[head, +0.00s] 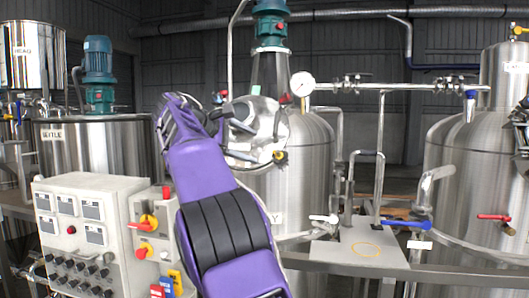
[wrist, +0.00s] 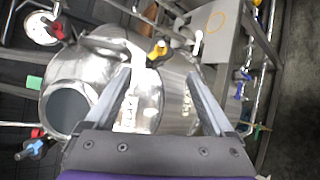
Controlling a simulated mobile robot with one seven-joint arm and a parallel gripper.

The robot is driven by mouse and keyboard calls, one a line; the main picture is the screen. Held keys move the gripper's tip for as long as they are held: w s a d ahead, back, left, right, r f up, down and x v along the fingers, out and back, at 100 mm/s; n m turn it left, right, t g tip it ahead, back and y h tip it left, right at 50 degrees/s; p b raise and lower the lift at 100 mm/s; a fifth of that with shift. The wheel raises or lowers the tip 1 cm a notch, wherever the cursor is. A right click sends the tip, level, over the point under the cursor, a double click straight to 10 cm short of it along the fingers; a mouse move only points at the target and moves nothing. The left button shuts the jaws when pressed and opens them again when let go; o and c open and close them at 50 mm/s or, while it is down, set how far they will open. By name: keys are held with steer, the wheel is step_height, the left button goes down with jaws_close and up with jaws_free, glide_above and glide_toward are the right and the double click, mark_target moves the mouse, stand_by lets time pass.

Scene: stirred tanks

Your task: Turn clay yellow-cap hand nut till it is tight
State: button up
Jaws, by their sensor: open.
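The clay tank (head: 305,190) is a steel vessel in the middle of the head view, its label partly hidden by my arm. The yellow-cap hand nut (head: 280,157) sits at the lower right rim of the round lid on the tank. In the wrist view the hand nut (wrist: 158,52), yellow with dark parts, lies beyond my fingertips, roughly between their lines. My gripper (wrist: 158,78) is open, with its two fingers apart and nothing held. The nut looks apart from both fingers. My purple arm covers part of the tank in the head view.
A red-capped fitting (head: 285,98) and a pressure gauge (head: 302,84) stand near the lid. A white-handled valve (head: 323,219) and a blue-handled valve (head: 405,225) are at lower right. A control box (head: 90,235) stands left of my arm. Another tank (head: 470,180) is at right.

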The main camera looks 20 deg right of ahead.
steer(key=v, duration=0.7)
steer(key=shift+a, duration=0.3)
steer(key=shift+s+r, duration=0.1)
